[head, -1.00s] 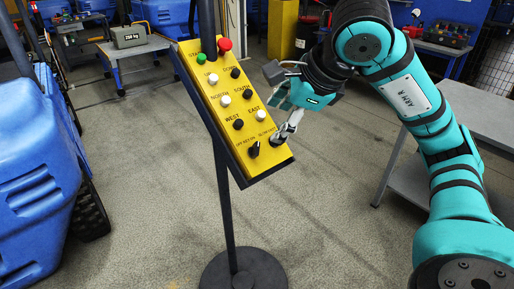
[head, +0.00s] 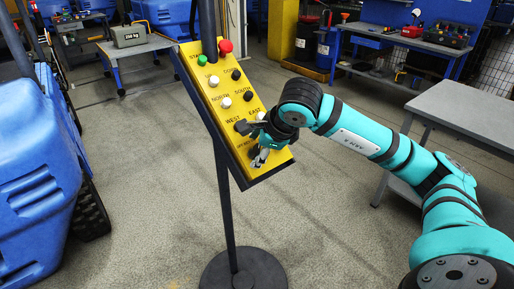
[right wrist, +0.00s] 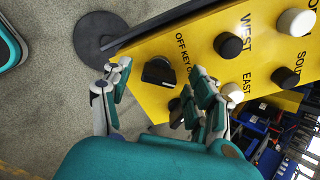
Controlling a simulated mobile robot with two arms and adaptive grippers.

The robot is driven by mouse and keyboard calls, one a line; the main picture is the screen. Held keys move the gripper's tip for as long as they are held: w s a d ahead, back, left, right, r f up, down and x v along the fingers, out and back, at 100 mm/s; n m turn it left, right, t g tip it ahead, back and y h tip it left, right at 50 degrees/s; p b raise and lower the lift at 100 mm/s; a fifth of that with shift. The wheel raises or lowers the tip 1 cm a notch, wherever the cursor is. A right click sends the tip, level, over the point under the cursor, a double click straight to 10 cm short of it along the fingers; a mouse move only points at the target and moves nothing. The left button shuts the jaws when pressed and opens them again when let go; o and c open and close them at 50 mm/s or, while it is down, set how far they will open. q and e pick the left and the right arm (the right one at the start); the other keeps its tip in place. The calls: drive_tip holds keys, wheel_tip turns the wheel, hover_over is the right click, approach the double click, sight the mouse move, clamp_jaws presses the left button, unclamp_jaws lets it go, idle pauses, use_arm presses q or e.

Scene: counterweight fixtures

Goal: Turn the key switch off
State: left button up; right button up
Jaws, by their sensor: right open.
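The yellow control panel (head: 215,93) on its stand carries the key switch at its lower end. The black key switch (right wrist: 159,72) shows clearly in the right wrist view, beside the "OFF KEY" lettering. In the head view my right gripper (head: 260,156) is at the panel's lower end and mostly covers the switch. In the right wrist view its open fingers lie on either side of the switch, with gaps on both sides and nothing held. I cannot tell how deep the fingertips reach around it. My left gripper is in neither view.
A red button (head: 225,46), a green button (head: 202,59) and several black and white knobs sit higher on the panel. The white EAST knob (right wrist: 233,93) is close to one finger. A grey table (head: 470,112) stands at the right.

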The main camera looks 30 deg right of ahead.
drive_tip(key=shift+w+f, duration=0.3)
drive_tip(key=shift+f, duration=0.25)
drive_tip(key=c, duration=1.2)
drive_tip(key=shift+o, duration=0.2)
